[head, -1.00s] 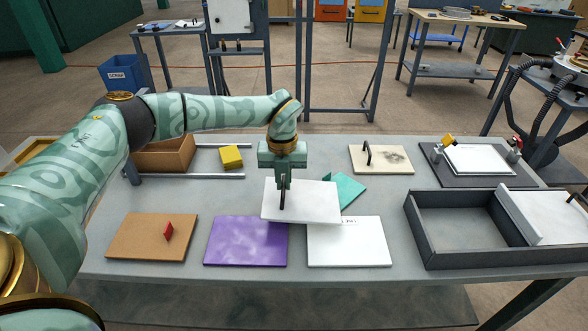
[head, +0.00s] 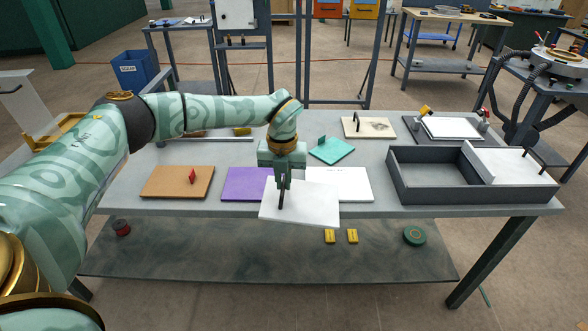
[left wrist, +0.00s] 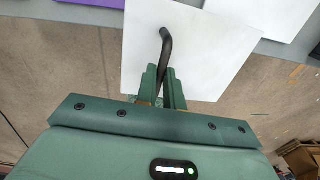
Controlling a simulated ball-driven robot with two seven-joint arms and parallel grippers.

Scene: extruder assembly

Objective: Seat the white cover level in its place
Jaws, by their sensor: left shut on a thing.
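My left gripper (head: 283,181) is shut on the black handle of a white cover (head: 312,205). The cover hangs roughly level, at and in front of the table's near edge, and hides parts of a purple plate and a white plate behind it. In the left wrist view the jaws (left wrist: 164,72) close around the bent handle, with the white cover (left wrist: 200,55) beyond them. A dark grey open box (head: 425,182) stands at the table's right. Another white panel (head: 505,165) with a black handle lies over its right part. My right gripper is not in view.
On the table (head: 400,212) are an orange-brown plate (head: 165,182), the purple plate (head: 243,183), the white plate (head: 350,184), a teal plate (head: 333,151), a beige plate (head: 380,128) and a clamped white sheet (head: 450,128). Small yellow pieces (head: 330,236) lie on the lower shelf.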

